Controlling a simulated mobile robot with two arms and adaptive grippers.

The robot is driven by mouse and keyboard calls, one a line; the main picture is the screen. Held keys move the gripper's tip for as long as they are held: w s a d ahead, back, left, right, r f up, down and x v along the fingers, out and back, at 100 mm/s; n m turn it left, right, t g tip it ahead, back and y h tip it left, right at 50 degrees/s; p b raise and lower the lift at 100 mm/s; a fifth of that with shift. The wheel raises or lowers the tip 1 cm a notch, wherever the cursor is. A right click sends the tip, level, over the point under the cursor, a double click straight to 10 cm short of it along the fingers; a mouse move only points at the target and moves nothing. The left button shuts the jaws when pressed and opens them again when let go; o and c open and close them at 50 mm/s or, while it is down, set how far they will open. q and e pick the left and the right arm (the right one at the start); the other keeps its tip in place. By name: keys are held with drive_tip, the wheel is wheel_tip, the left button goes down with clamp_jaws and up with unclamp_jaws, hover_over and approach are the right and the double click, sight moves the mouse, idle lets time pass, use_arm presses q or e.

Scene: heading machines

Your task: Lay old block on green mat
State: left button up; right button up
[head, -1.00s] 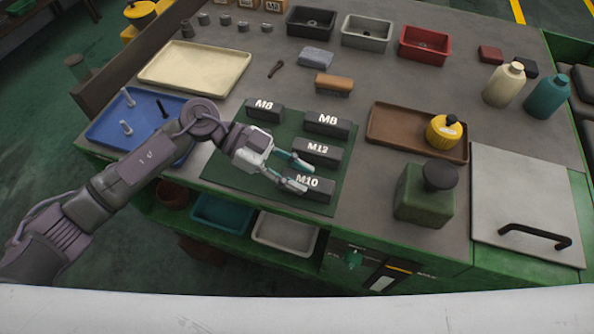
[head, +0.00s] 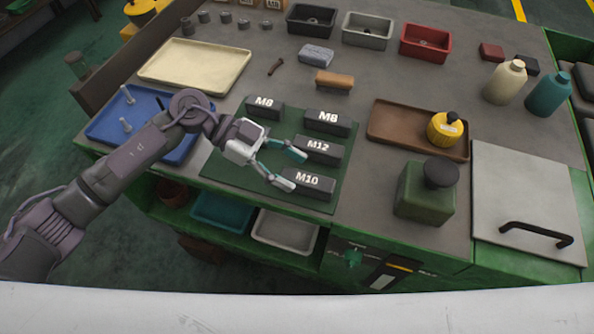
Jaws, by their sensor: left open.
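Several dark grey blocks with white lettering lie on the green mat (head: 228,170). An M8 block (head: 266,113) is at the mat's far left and another M8 block (head: 328,126) at its far right. The M12 block (head: 322,155) and the M10 block (head: 312,189) are nearer along the right side. None shows a clear mark telling which is the old one. My left gripper (head: 294,170) is open over the mat, its fingers pointing right. One fingertip is at the left end of M12, the other by the left end of M10; contact cannot be told. My right gripper is out of view.
A blue tray (head: 180,152) with bolts and a cream tray (head: 195,68) lie left. A brown tray (head: 390,133) with a yellow bottle (head: 444,131) and a green canister (head: 420,196) stand right of the mat. Small bins line the back.

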use_arm(q)
drive_tip(key=b+v, duration=0.1)
drive_tip(key=v, duration=0.9)
drive_tip(key=shift+b, duration=0.4)
